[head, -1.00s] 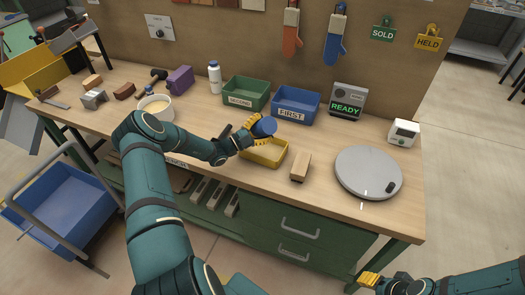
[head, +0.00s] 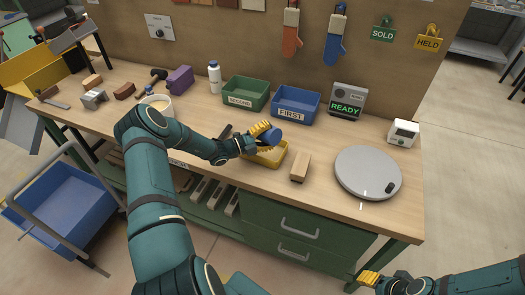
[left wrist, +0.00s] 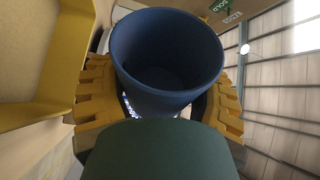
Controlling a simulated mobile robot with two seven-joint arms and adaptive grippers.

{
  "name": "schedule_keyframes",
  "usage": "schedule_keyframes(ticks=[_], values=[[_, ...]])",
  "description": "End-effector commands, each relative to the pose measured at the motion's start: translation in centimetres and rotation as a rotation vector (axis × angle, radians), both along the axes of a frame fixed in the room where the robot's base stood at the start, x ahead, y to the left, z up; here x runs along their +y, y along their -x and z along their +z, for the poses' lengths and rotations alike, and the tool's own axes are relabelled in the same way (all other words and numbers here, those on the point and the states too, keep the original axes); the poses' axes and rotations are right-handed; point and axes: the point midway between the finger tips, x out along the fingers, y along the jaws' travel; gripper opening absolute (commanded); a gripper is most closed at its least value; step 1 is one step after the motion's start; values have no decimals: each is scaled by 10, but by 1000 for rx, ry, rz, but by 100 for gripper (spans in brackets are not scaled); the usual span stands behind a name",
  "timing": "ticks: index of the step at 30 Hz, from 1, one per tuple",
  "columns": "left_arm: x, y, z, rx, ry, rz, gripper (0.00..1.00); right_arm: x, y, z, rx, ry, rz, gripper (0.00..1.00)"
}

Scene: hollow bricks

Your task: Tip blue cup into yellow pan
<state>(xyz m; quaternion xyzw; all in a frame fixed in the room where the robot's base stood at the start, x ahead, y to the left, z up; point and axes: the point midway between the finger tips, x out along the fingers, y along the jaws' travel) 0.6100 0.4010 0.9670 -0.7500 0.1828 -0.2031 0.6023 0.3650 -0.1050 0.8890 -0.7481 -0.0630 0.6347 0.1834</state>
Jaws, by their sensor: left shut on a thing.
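The blue cup (head: 273,137) is in my left gripper (head: 265,136), above the yellow pan (head: 276,163) in the head view. The cup looks tilted well over. In the left wrist view the cup (left wrist: 167,55) sits between the two yellow fingers of my left gripper (left wrist: 160,105), which are shut on it. Its mouth shows there, with a dark inside and no contents that I can make out. The gripper and cup hide part of the pan in the head view. My right gripper (head: 371,279) is low at the right, away from the bench; its jaw opening is unclear.
A green bin (head: 247,93) and a blue bin (head: 296,104) stand behind the pan. A tan block (head: 300,167) lies right of it, then a round grey plate (head: 368,172). A white pot (head: 158,103) stands to the left.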

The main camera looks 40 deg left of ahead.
Motion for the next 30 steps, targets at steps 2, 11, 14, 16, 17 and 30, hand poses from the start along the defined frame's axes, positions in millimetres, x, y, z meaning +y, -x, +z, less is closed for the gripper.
schedule_keyframes(ticks=[2, 11, 14, 16, 17, 30], values=[[-3, 0, 1, -14, -79, -2, 23, 0, 0, 4, 0, 0, 0, 47], [-10, 2, -8, -69, -388, -1, 23, 0, 0, 15, 0, 0, 0, 47], [-11, 2, -9, -73, -413, -1, 23, 0, 0, 15, 0, 0, 0, 47], [-11, 2, -10, -73, -413, -1, 23, 0, 0, 14, 0, 0, 0, 47], [-11, 2, -10, -73, -413, -1, 23, 0, 0, 14, 0, 0, 0, 47], [-14, 3, -8, -120, -677, -1, 23, 0, 0, 28, 0, 0, 0, 47]])
